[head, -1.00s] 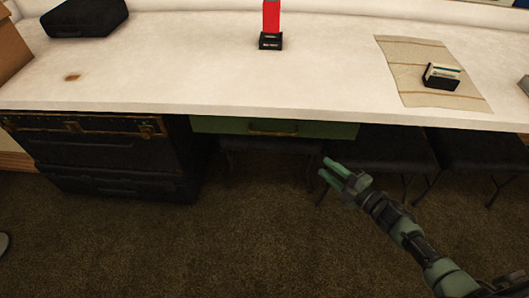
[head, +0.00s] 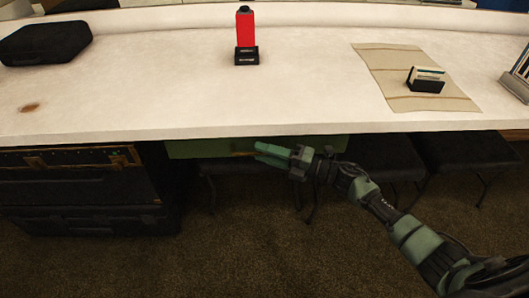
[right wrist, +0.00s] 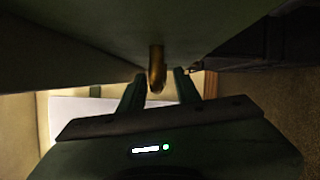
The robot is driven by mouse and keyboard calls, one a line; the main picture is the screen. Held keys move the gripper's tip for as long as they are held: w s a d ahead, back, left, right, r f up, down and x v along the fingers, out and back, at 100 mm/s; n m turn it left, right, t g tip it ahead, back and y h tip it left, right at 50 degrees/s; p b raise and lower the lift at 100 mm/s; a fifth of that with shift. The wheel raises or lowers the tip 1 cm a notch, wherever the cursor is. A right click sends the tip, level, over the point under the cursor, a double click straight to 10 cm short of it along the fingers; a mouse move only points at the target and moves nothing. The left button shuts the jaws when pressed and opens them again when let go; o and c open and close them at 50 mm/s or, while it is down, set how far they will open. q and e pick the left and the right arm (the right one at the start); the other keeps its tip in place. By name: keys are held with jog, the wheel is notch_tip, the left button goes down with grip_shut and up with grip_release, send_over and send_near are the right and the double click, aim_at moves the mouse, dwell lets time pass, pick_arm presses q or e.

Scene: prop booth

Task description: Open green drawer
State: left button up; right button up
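The green drawer (head: 200,149) sits under the front edge of the white counter, and its front looks closed. Its brass handle (head: 243,153) is mostly hidden behind my right gripper (head: 262,153) in the head view. In the right wrist view the handle (right wrist: 157,70) stands between the two spread fingers of my right gripper (right wrist: 160,85). There is a visible gap on each side of the handle, so the gripper is open around it. My left gripper is not in view.
The white counter (head: 150,105) overhangs just above my right gripper. A dark trunk (head: 80,190) stands on the floor left of the drawer. Dark stools (head: 385,160) stand under the counter at right. The carpet (head: 230,260) in front is clear.

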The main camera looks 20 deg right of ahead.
jog(key=shift+w, duration=0.1)
grip_shut()
dwell(1.4)
